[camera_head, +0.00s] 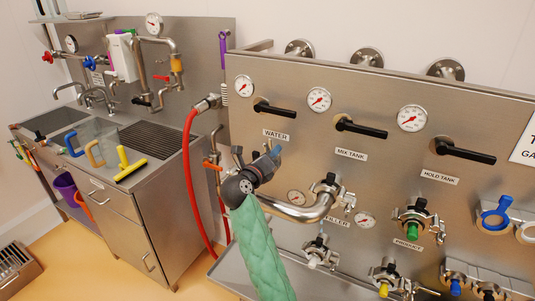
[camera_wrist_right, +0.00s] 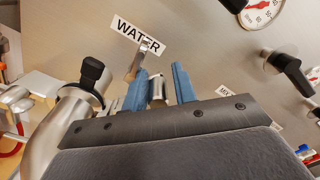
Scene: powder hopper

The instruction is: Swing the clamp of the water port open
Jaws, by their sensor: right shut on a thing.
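My right gripper (camera_head: 276,153) is at the water port, under the WATER label (camera_head: 275,134), at the end of my green-sleeved arm. It hides most of the port and its clamp in the head view. In the right wrist view its blue fingers (camera_wrist_right: 158,88) are shut on a narrow silver metal part of the clamp (camera_wrist_right: 157,89). A flat metal lever (camera_wrist_right: 138,62) rises just beyond the fingers, against the label. A steel bent pipe (camera_wrist_right: 45,130) with a black knob (camera_wrist_right: 93,72) stands left of the fingers. My left gripper is not in view.
The black water handle (camera_head: 275,110) and gauges sit above on the panel. A red hose (camera_head: 190,185) hangs at the left. A sink bench (camera_head: 120,205) stands further left.

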